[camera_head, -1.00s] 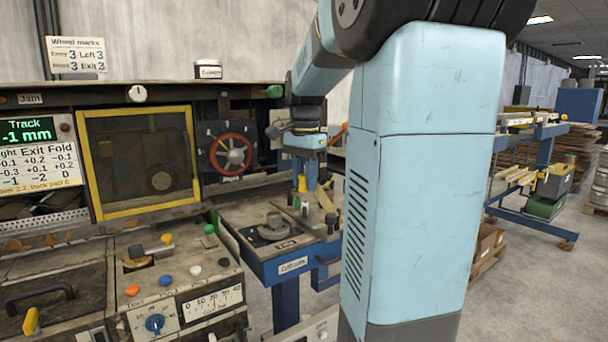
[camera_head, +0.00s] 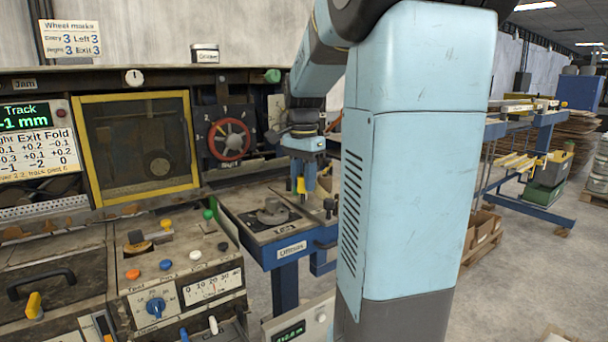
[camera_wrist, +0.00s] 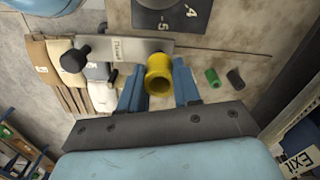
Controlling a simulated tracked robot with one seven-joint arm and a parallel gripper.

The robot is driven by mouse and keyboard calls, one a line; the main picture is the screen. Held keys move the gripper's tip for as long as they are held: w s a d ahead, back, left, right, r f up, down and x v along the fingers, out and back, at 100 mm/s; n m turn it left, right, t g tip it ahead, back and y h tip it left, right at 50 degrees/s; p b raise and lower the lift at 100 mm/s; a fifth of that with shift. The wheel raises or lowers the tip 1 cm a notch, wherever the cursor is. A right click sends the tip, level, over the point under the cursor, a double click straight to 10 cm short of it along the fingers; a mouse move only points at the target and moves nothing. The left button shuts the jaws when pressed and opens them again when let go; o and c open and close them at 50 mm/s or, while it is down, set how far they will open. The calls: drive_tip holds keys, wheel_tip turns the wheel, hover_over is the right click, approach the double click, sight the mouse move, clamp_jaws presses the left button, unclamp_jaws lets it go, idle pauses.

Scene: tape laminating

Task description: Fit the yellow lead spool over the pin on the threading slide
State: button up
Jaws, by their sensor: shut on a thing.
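The yellow lead spool (camera_wrist: 158,72) is between the two blue fingers of my gripper (camera_wrist: 158,84) in the wrist view, its open bore showing. My gripper is shut on it. In the head view, my gripper (camera_head: 303,182) holds the yellow spool (camera_head: 301,186) over the right part of the blue-framed side table. The threading slide (camera_wrist: 140,48) is a grey metal plate with a "Thread" label and a dark knob at its left end. The spool overlaps the plate's lower right edge in the wrist view. The pin is not distinguishable, and I cannot tell whether the spool touches the slide.
A green spool (camera_wrist: 212,77) and a dark spool (camera_wrist: 235,79) lie right of my gripper. Pale and grey pieces (camera_wrist: 98,90) lie to its left. The blue-framed table (camera_head: 262,235) stands right of the machine panel (camera_head: 180,262). A red handwheel (camera_head: 230,139) is behind.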

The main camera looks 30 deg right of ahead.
drive_tip(key=shift+f, duration=0.9)
drive_tip(key=shift+f, duration=0.1)
drive_tip(key=o, duration=1.1)
wheel_tip(320, 180, up, 14)
drive_tip(key=shift+f, duration=0.15)
idle(0.5)
